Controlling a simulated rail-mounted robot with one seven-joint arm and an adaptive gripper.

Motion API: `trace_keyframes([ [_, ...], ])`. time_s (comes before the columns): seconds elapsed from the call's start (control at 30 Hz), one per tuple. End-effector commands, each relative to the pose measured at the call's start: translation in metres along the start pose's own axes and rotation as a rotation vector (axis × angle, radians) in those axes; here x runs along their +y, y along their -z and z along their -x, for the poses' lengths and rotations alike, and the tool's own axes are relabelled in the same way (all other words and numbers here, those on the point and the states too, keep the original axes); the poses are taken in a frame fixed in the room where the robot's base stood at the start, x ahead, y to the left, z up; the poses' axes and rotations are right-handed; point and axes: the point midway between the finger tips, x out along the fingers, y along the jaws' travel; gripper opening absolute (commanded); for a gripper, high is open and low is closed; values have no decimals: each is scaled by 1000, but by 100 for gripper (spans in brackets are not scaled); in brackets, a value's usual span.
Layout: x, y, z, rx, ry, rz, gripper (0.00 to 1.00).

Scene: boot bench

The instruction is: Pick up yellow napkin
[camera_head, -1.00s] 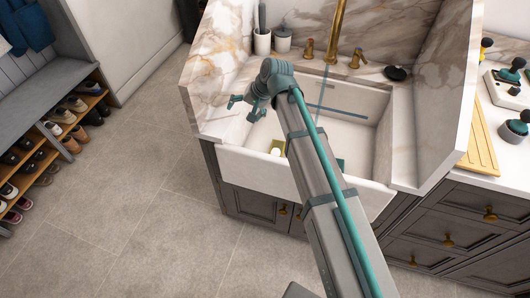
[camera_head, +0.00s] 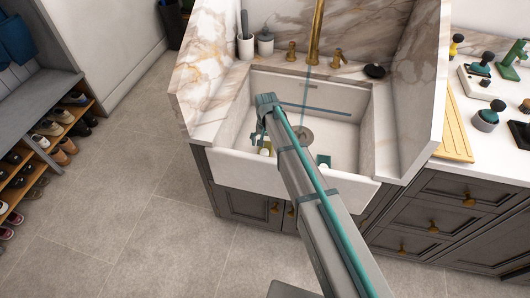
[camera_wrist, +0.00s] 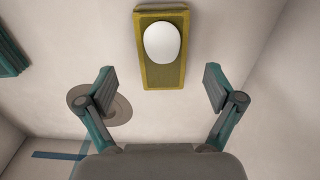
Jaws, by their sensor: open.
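A flat yellow rectangle (camera_wrist: 146,70), which appears to be the yellow napkin, lies in the white sink, with a white oval object (camera_wrist: 163,43) on top of it. In the head view only a small part of the yellow rectangle (camera_head: 269,147) shows beside my arm. My gripper (camera_wrist: 159,84) is open and empty. Its fingers are spread to either side of the yellow rectangle's near end in the wrist view, but the height gap is hard to tell. In the head view my gripper (camera_head: 260,138) is inside the sink at its left, partly hidden by my arm.
The sink's front wall (camera_head: 235,168) and marble surrounds enclose the space. A round drain (camera_wrist: 105,105) and a dark green object (camera_wrist: 10,53) lie to the left in the wrist view. A brass faucet (camera_head: 316,35) stands behind. A yellow board (camera_head: 455,135) lies on the right counter.

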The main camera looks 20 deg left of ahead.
Motion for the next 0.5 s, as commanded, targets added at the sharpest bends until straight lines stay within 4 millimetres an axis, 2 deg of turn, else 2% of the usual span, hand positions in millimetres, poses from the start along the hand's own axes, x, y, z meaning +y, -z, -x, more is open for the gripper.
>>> trace_keyframes([
  [0.13,-1,1,-9,0,0,0,92],
  [0.4,-3,3,-44,-1,0,0,92],
  [0.5,-3,2,-51,0,1,0,92],
])
